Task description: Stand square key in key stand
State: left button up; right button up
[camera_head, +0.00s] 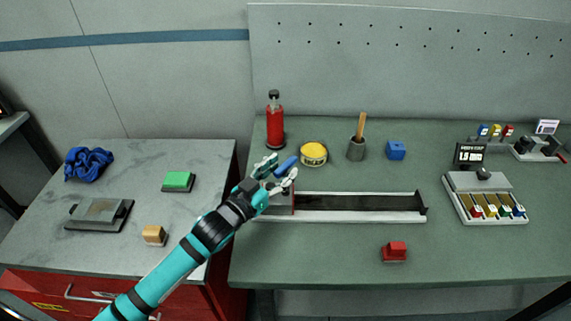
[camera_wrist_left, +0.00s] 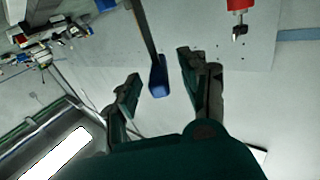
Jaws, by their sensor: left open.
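My left gripper (camera_head: 289,171) is open above the left end of the long tray on the green bench. A blue-handled piece (camera_head: 287,163), possibly the square key, shows at its fingertips. In the left wrist view, the piece is a thin dark rod with a blue end (camera_wrist_left: 158,77), between the spread fingers of the left gripper (camera_wrist_left: 158,82), with gaps on both sides. No thing is clearly recognisable as the key stand; a grey cup (camera_head: 356,150) with a wooden handle stands to the right. My right gripper is not in view.
The long tray (camera_head: 350,219) has a dark channel. A red bottle (camera_head: 275,125) and yellow tin (camera_head: 313,154) stand behind. A blue block (camera_head: 396,151), red block (camera_head: 395,248) and sorter with coloured pieces (camera_head: 460,209) lie rightward. The front bench is mostly clear.

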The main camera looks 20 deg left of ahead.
pick_arm(q)
jog(key=shift+x, duration=1.25)
grip_shut()
